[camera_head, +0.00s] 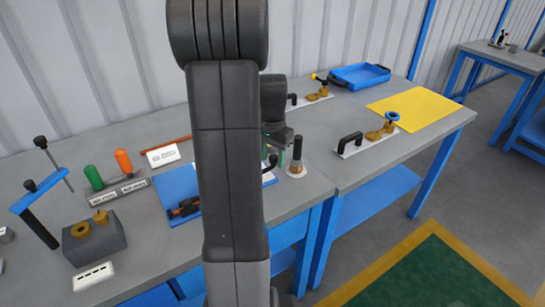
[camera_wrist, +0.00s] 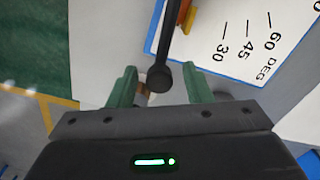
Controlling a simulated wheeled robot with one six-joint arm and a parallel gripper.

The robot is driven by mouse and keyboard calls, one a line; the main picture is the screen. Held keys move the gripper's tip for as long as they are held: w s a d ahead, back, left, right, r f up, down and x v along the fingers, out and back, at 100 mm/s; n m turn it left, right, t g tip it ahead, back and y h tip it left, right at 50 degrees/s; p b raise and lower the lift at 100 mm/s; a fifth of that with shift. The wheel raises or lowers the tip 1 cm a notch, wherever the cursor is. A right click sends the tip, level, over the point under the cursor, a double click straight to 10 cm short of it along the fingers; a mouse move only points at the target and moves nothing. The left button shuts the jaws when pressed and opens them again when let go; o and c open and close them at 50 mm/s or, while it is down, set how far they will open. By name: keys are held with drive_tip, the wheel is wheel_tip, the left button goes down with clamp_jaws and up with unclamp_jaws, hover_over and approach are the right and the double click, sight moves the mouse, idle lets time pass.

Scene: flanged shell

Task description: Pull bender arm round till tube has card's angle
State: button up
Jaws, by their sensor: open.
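The bender's blue-edged plate (camera_wrist: 258,80) shows in the wrist view with a white scale marked 30, 45, 60 DEG. Its black bender arm (camera_wrist: 170,38) ends in a round knob (camera_wrist: 159,79). My gripper (camera_wrist: 160,90) is open, with one green finger on each side of the knob and visible gaps; the depth between them is unclear. In the head view, my arm hides most of the bender; its blue plate (camera_head: 168,190) shows at left. A white card (camera_head: 163,155) stands behind it, its marking unreadable. The tube cannot be made out clearly.
A black upright peg (camera_head: 297,152) stands close right of my gripper.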

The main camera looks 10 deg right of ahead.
drive_tip(key=shift+s+f, duration=0.15)
drive_tip(key=shift+f, duration=0.05)
clamp_jaws()
